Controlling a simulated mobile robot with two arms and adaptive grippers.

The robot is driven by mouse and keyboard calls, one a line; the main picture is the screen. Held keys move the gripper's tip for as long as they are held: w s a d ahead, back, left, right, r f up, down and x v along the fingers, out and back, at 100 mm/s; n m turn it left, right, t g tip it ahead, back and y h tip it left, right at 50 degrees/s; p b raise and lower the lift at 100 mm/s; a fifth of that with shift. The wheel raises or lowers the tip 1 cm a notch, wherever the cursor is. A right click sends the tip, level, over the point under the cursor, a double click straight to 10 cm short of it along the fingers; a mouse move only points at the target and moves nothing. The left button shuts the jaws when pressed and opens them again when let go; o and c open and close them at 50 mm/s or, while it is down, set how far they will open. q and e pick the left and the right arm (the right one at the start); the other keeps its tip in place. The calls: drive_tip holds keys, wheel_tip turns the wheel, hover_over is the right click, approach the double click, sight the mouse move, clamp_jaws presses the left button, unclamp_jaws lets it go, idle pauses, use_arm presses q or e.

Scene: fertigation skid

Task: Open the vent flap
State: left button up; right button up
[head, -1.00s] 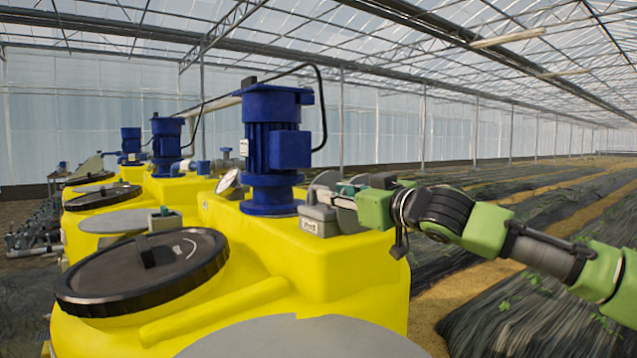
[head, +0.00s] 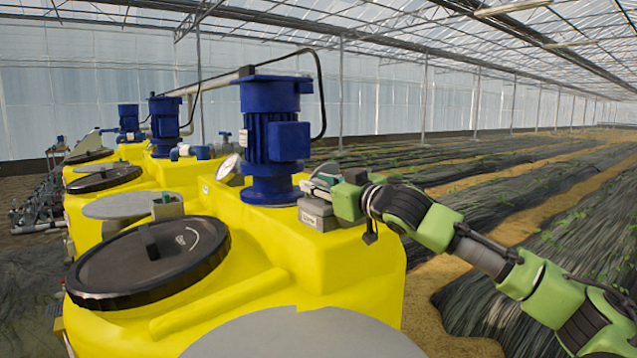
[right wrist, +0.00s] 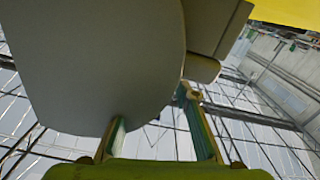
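The vent housing (head: 318,217) is a small grey box on top of the nearest yellow tank, just right of the blue motor. Its grey flap (head: 313,187) shows above the box, partly hidden by my right gripper (head: 326,182). In the right wrist view the flap is a broad grey plate (right wrist: 95,60) with a rounded edge, filling the upper left. My right gripper (right wrist: 158,130) is open there, its two greenish fingers apart. The left finger's tip meets or overlaps the plate's edge; I cannot tell whether it touches. My left gripper is not in view.
The blue motor (head: 272,140) stands close left of the vent. A black round lid (head: 150,260) and a grey disc (head: 305,335) lie on the nearest tank. More yellow tanks with motors stand behind at left. Planted rows (head: 520,190) lie to the right.

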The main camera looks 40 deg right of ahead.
clamp_jaws()
